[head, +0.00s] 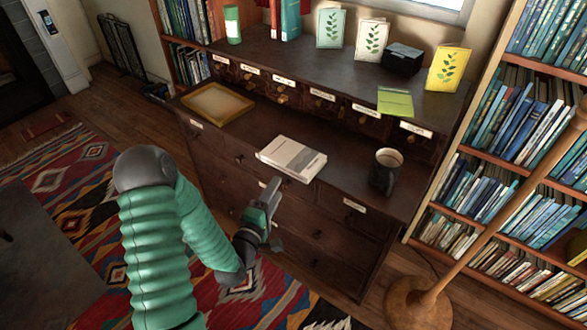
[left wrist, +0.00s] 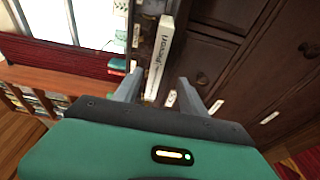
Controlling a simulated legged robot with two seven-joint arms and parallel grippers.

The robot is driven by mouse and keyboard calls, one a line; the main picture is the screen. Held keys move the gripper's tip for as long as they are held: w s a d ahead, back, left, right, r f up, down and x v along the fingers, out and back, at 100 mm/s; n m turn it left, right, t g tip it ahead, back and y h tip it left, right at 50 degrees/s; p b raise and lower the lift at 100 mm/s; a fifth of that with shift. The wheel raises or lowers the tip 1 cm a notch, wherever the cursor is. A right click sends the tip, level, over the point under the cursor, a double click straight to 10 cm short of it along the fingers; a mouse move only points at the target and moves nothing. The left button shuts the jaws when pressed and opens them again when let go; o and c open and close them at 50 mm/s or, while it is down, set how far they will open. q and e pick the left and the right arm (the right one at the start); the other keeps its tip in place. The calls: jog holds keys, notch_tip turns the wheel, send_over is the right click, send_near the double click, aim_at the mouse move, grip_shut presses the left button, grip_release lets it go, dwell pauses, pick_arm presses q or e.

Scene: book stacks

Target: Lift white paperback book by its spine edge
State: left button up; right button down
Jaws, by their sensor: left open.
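The white paperback book (head: 291,157) lies flat on the dark wooden cabinet (head: 235,134), near its front edge. In the left wrist view the white book (left wrist: 160,55) shows with its lettered spine facing me, beyond the fingers. My left gripper (head: 268,194) is just in front of the cabinet, below and in front of the book. In the left wrist view the left gripper (left wrist: 160,85) is open, its two grey fingers apart with nothing between them. It appears apart from the book. My right gripper is not in view.
A dark mug (head: 384,171) stands to the right of the book. A shallow wooden tray (head: 217,103) lies to the left. A raised drawer row with a yellow-green notepad (head: 395,102) is behind. A lamp base (head: 418,303) stands on the floor at right.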

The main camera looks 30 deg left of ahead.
aim_at(285, 171)
pick_arm(q)
jog(key=w, duration=0.3)
jog(key=w+a+b, duration=0.1)
jog(key=w, duration=0.2)
jog(key=w+a, duration=0.1)
jog(key=w, duration=0.1)
jog(key=shift+w+r+b, duration=0.2)
jog(key=shift+w+b, duration=0.15)
jog(key=shift+w, duration=0.05)
jog(key=shift+s, duration=0.1)
grip_shut()
jog(key=shift+d+f, duration=0.1)
dwell(0.6)
